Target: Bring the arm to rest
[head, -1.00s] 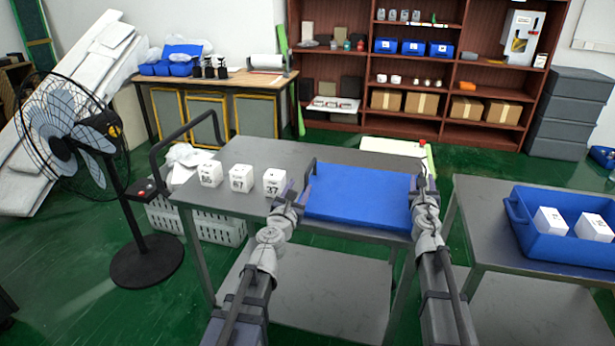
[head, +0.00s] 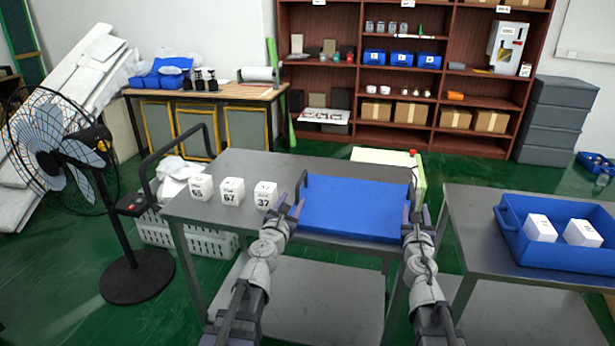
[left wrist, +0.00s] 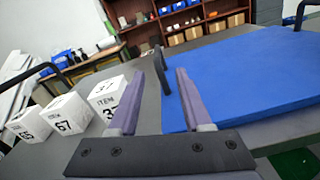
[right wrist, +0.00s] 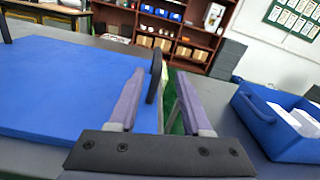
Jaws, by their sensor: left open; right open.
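A flat blue tray (head: 352,208) with a black handle at each end lies on the grey table (head: 240,160). My left gripper (head: 290,207) is open at the tray's left end. In the left wrist view (left wrist: 155,85) the left handle (left wrist: 162,70) shows between its spread purple fingers. My right gripper (head: 417,212) is open at the tray's right end. In the right wrist view (right wrist: 165,85) the right handle (right wrist: 154,78) shows between its spread fingers. Neither gripper is closed on a handle. I cannot tell whether the fingers touch the handles.
White numbered boxes (head: 232,192) stand left of the tray. A blue crate (head: 540,262) with white boxes sits on the table (head: 470,215) at right. A black fan (head: 110,230) and a white basket (head: 200,237) stand at left. A brown shelf (head: 345,80) is behind.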

